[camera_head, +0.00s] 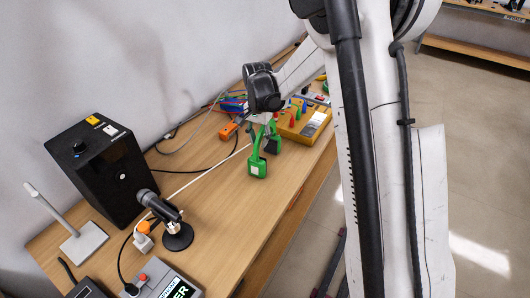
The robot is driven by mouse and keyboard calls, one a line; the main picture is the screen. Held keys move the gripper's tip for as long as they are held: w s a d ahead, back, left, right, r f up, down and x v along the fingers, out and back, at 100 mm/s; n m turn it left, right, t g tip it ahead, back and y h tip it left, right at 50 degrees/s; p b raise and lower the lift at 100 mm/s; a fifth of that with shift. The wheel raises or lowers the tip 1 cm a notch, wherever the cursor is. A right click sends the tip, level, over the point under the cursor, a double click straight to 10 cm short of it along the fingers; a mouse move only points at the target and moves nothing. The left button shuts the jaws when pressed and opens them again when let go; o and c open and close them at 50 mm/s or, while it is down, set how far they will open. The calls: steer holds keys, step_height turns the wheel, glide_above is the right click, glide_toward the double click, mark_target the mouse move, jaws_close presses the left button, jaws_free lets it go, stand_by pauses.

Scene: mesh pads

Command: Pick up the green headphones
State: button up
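The green headphones (257,167) are in the middle of the head camera view, at the table's right-hand edge region. A bright green ear cup with a pale label faces the camera, and a second green part shows just behind it. My gripper (268,137) reaches down from above right, with its dark wrist directly over the headphones. Its fingertips are close to the upper part of the headphones and overlap it in the picture. The fingers are small and partly hidden, so I cannot tell whether they are open or shut, or touching the headphones.
A yellow tray (318,127) with colored pieces stands behind the headphones, and an orange block (228,132) lies to their left. Cables cross the tabletop.

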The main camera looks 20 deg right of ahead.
jaws_close()
steer(key=shift+r, duration=0.1)
steer(key=shift+r, duration=0.55)
step_height(320, 180, up, 3)
steer(key=shift+f+b, duration=0.15)
steer(key=shift+b, duration=0.15)
steer(key=s+a+r+b, duration=0.1)
steer(key=s+a+r, duration=0.5)
steer(key=a, duration=0.3)
steer(key=shift+s+a+r, duration=0.3)
steer(key=shift+s+r, duration=0.05)
steer(key=shift+r, duration=0.15)
steer(key=shift+d, duration=0.1)
